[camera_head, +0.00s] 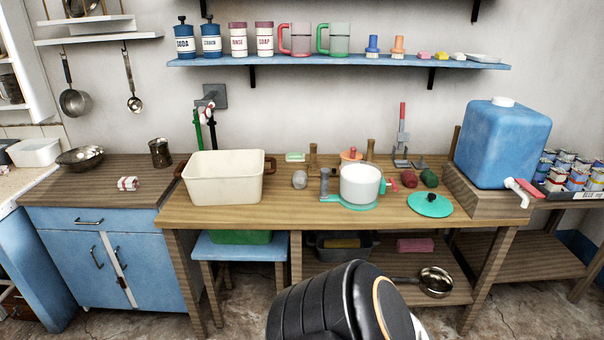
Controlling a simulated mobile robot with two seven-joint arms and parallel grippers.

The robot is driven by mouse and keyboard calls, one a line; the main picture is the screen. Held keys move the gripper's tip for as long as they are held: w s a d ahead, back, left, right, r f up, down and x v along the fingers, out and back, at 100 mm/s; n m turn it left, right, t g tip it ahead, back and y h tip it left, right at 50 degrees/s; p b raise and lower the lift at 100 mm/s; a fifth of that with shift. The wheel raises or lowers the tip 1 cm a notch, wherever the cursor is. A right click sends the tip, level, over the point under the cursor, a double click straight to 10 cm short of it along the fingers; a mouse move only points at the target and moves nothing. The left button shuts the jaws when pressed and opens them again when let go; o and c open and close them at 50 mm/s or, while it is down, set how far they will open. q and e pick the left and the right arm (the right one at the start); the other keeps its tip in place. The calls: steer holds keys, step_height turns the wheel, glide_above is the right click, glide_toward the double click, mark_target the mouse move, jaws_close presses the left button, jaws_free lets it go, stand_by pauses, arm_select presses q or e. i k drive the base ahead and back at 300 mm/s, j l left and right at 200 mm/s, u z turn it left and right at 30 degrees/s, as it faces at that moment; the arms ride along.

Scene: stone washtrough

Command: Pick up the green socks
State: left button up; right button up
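A dark green rolled bundle (429,178), which looks like the green socks, lies on the wooden table toward its right end. It sits just right of a similar red bundle (408,179) and behind a flat teal lid (430,204). Nothing holds it. A black and grey part of my own arm shows at the bottom centre, in front of the table. No gripper fingers show, so I cannot see either gripper.
A white pot (360,184) stands left of the bundles, with a grey ball-like bundle (299,179) farther left. A cream basin (224,178) fills the table's left end. A blue water tank (502,142) stands at the right on a wooden stand (485,201).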

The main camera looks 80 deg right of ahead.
mark_target(428, 176)
steer(key=z, duration=3.1)
